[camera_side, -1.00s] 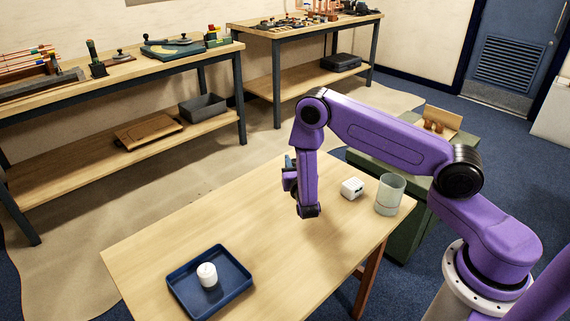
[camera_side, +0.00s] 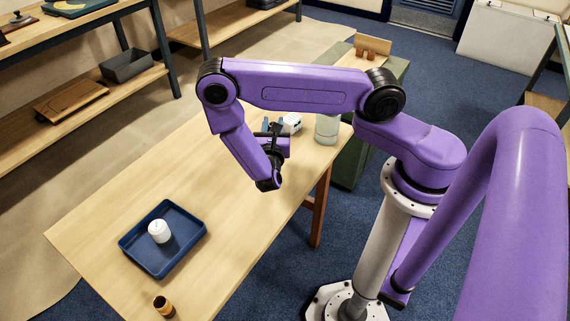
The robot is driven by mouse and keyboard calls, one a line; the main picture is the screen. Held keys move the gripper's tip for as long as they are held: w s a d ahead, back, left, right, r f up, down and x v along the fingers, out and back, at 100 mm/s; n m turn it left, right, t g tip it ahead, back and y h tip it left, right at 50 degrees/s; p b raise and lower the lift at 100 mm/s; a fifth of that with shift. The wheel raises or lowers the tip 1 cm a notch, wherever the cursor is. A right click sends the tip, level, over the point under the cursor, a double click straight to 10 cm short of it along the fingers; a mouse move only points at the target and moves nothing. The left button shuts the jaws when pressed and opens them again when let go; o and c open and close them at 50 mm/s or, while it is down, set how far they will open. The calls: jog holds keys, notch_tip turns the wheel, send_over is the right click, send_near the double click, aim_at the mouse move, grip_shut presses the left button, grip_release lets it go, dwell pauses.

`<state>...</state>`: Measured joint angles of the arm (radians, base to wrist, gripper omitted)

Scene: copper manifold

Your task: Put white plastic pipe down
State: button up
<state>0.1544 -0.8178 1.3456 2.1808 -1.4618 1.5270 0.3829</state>
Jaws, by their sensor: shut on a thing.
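My gripper (camera_side: 274,124) is over the far right part of the wooden table (camera_side: 120,200), below the bent purple forearm. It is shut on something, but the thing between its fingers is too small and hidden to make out. A small white piece with dark marks (camera_side: 293,122) shows just right of the fingers, partly covered. I cannot tell whether they touch. A short white cylinder (camera_side: 159,232) stands upright in the blue tray (camera_side: 192,247) at the near left. I cannot tell whether either white thing is the white plastic pipe.
A pale, cloudy jar (camera_side: 327,128) stands on the table right of the white piece. A small brown and dark piece (camera_side: 164,306) is at the near edge. The table between tray and gripper is clear. A green cabinet (camera_side: 355,150) is behind the table's right end.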

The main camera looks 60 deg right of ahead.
jog(key=shift+s+d+f+m+g+h, duration=0.1)
jog(key=shift+s+f+m+g+h, duration=0.2)
jog(key=shift+s+f, duration=0.8)
jog(key=shift+s+a+f+m+g+h, duration=0.1)
jog(key=shift+s+f+m+g, duration=0.25)
jog(key=shift+f, duration=1.4)
jog(key=shift+s+d+f+m+g+h, duration=0.15)
jog(key=shift+s+f+g, duration=0.45)
jog(key=shift+f, duration=0.85)
jog(key=shift+s+f, duration=0.1)
jog(key=shift+f, duration=0.05)
jog(key=o, duration=1)
